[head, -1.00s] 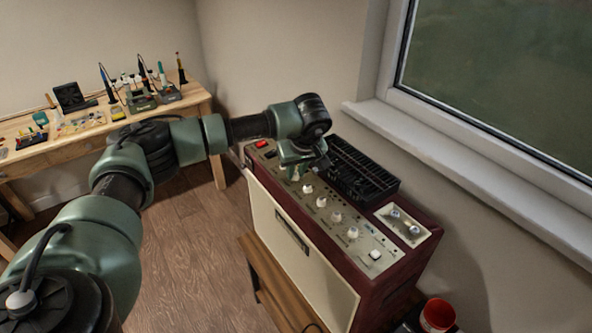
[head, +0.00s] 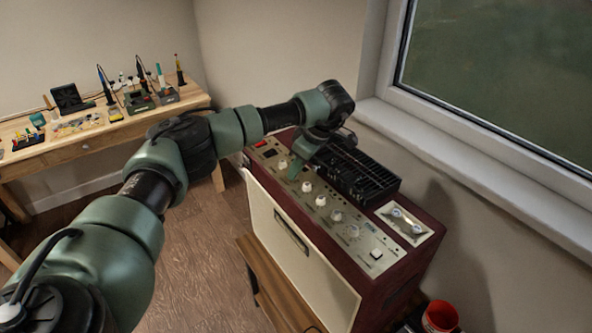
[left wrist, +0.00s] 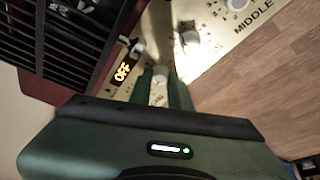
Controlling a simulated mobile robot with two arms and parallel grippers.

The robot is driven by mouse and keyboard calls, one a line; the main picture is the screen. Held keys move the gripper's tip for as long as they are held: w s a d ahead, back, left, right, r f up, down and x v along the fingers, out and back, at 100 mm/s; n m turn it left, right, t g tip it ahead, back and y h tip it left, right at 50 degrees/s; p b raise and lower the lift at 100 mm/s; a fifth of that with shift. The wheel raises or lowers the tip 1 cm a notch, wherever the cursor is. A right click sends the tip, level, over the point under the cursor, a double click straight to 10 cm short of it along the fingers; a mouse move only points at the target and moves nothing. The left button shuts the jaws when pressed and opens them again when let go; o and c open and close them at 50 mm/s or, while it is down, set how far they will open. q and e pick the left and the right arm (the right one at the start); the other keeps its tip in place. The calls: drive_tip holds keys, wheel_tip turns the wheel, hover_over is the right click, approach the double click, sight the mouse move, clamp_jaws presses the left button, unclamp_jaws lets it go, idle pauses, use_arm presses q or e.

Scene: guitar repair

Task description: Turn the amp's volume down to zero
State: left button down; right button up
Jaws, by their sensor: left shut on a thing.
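The amp (head: 292,245) is a dark red cabinet with a cream front and a cream control panel on top, holding a row of white knobs. My left gripper (head: 293,175) reaches down over this row from above. In the left wrist view its green fingers (left wrist: 160,95) are shut around a white knob (left wrist: 158,76), which they partly hide. I cannot read this knob's label. Another white knob (left wrist: 190,38) is beside it, and one farther along (left wrist: 237,4) is by the word MIDDLE. My right gripper is not seen.
A black grille (head: 352,170) lies on the amp top behind the panel, close to my left wrist. A window sill (head: 470,150) runs behind the amp. A red cup (head: 439,315) stands at the front right. A workbench (head: 85,140) with tools is at the far left.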

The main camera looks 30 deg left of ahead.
use_arm(q)
drive_tip(key=n, duration=0.2)
drive_tip(key=n+g, duration=0.2)
drive_tip(key=n, duration=0.1)
drive_tip(key=shift+w+n+h+b, duration=0.25)
drive_tip(key=shift+n+h+b, duration=0.05)
drive_tip(key=shift+w+a+n+g+h+b, duration=0.1)
drive_tip(key=shift+n+g+h+b, duration=0.25)
drive_tip(key=shift+n, duration=0.7)
drive_tip(key=shift+n+g+h+b, duration=0.25)
drive_tip(key=shift+n+b, duration=0.1)
drive_tip(key=shift+n, duration=0.7)
drive_tip(key=shift+r, duration=0.1)
drive_tip(key=c, duration=1.3)
unclamp_jaws()
